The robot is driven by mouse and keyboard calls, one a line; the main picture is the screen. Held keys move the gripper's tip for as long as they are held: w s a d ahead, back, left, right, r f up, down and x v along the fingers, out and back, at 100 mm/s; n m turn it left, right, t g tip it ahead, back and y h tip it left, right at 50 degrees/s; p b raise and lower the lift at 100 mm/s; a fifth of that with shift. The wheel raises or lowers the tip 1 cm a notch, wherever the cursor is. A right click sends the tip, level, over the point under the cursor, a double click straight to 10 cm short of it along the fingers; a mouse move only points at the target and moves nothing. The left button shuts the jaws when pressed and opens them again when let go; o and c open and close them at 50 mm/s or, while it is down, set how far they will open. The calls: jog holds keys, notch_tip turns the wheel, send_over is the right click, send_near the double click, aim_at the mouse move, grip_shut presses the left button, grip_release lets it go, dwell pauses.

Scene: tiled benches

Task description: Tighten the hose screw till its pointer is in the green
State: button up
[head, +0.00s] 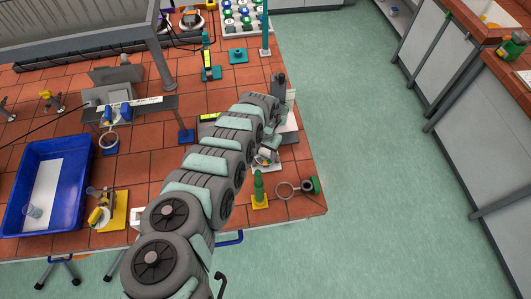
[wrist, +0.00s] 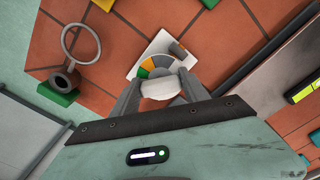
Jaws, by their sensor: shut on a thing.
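The hose screw has a pale rounded knob (wrist: 160,87), seen in the wrist view between my fingers. My gripper (wrist: 160,92) is shut on this knob, one finger on each side. Beyond it a fan-shaped dial (wrist: 150,64) with green, orange and grey sectors sits on a white plate (wrist: 152,48). The green sector is at the dial's left end, next to my left finger. I cannot make out the pointer or which sector it is on. In the head view my gripper (head: 266,156) is small, near the bench's right edge, and my arm hides part of the area.
A ring (head: 287,189) with a green-ended clamp and a green bottle-shaped object (head: 259,186) on a yellow base stand near the front right corner. A blue tray (head: 73,205) is at left. Open floor lies beyond the bench's right edge.

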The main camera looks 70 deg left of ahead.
jog(key=shift+m, duration=1.3)
jog(key=shift+b, duration=0.3)
jog(key=shift+f+m, duration=0.1)
jog(key=shift+m, duration=1.2)
jog(key=shift+a, duration=0.1)
jog(key=shift+m, duration=0.3)
jog(key=o, duration=1.6)
jog(key=shift+o, duration=0.2)
